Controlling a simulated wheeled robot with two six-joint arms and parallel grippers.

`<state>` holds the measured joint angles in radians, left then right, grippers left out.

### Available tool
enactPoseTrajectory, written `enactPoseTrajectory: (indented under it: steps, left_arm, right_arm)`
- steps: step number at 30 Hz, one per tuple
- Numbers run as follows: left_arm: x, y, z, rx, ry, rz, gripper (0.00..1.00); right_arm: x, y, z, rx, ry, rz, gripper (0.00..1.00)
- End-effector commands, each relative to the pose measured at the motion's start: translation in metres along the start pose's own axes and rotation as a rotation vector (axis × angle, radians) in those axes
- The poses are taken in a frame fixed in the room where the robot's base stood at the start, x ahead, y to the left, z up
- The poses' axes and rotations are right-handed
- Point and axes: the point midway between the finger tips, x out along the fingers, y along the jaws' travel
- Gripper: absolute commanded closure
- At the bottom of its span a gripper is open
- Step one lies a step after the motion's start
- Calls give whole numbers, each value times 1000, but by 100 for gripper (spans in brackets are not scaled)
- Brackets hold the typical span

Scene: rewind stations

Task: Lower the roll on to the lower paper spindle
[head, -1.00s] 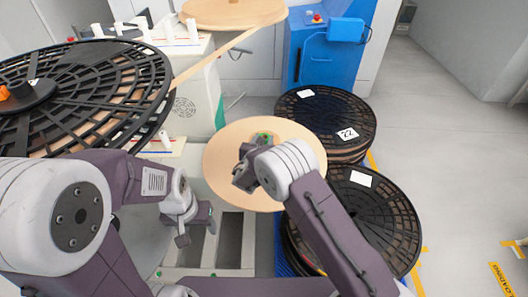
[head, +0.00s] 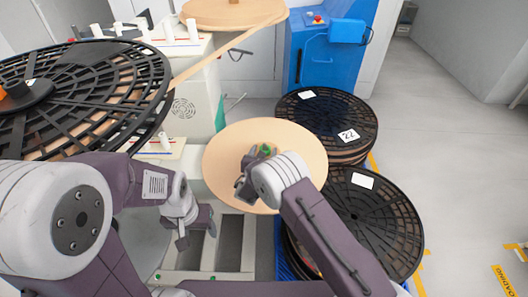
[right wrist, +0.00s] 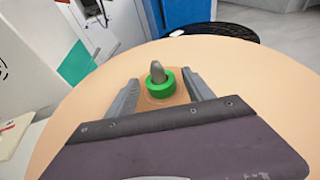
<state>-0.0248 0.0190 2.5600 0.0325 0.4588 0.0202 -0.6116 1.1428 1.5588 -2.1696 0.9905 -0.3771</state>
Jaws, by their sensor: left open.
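The tan roll (head: 300,165) lies nearly flat in the middle of the head view. In the right wrist view the grey spindle tip (right wrist: 157,72) pokes up through a green ring (right wrist: 160,87) at the roll's centre. My right gripper (right wrist: 160,82) has one finger on each side of the roll's tan core and appears closed on it; the exact contact is hard to see. In the head view this gripper (head: 245,178) is over the roll's centre. My left gripper (head: 190,232) is open and empty, left of the roll. The spindle below the roll is hidden.
Black slotted reels (head: 330,115) are stacked right of the roll, with another stack (head: 370,225) in front. A large black reel (head: 90,90) stands at the left. A web runs up to another tan roll (head: 235,12). Floor on the right is clear.

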Motion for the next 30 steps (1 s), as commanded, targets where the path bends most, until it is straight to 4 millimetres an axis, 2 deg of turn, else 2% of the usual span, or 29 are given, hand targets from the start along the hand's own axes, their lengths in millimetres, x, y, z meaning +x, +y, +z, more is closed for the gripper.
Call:
enactPoseTrajectory:
  steps: [8,11,21,25,30]
  left_arm:
    - [-5,0,-1,0,0,0,40]
    - [-5,0,0,0,0,0,40]
    - [-10,0,-1,0,0,0,40]
    - [-10,0,-1,0,0,0,40]
    - [-10,0,-1,0,0,0,40]
  right_arm:
    - [-2,0,5,0,0,0,39]
    - [-16,1,3,-2,1,2,39]
    - [-94,1,3,-2,1,4,39]
    - [-112,1,3,-1,0,2,39]
    - [-121,0,2,0,0,1,39]
